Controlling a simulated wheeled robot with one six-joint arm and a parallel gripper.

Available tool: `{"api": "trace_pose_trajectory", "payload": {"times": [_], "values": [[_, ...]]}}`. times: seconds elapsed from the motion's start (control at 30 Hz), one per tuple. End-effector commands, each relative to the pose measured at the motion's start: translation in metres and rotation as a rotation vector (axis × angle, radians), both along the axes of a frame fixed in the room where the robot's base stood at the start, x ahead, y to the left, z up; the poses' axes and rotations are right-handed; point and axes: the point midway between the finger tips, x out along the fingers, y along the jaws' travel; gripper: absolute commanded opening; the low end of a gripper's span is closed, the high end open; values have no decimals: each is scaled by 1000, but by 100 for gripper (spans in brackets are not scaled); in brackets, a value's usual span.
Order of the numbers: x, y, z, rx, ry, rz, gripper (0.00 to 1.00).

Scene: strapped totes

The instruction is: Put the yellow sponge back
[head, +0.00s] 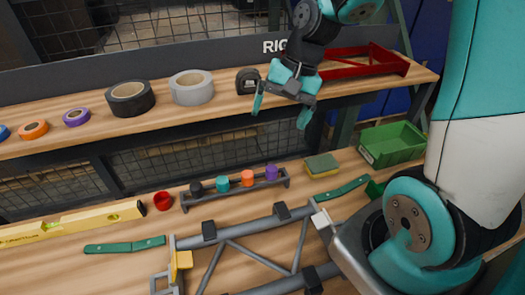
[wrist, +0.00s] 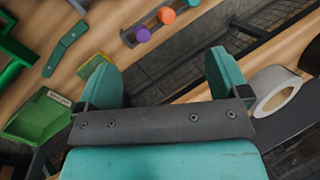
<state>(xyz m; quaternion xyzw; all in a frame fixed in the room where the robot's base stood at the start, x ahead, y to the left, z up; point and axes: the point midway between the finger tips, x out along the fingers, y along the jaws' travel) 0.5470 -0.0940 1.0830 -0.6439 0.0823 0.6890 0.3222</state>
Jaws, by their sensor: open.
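A yellow sponge (head: 321,165) with a dark green face lies on the lower wooden bench, left of the green bin (head: 393,143). In the wrist view the sponge (wrist: 93,66) is partly hidden behind one finger. My gripper (head: 282,111) has its teal fingers spread, with nothing between them. It hangs in front of the upper shelf, above and to the left of the sponge and apart from it. In the wrist view my gripper (wrist: 162,75) is also open.
A rack (head: 236,189) with several coloured knobs stands left of the sponge. The upper shelf bears tape rolls (head: 191,88) and a red bracket (head: 365,62).

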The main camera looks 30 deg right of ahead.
Motion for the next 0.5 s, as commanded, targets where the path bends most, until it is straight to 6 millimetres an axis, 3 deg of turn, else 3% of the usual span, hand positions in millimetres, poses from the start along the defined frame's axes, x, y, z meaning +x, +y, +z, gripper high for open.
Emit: {"api": "trace_pose_trajectory", "payload": {"times": [0.03,0.1,0.2,0.33,0.5], "values": [[-20,38,20,-11,-73,208,93],[-51,78,39,-16,-161,479,93],[-95,115,56,-15,-265,795,93],[-133,135,66,-9,-353,1047,93],[-148,141,69,-5,-386,1145,93]]}}
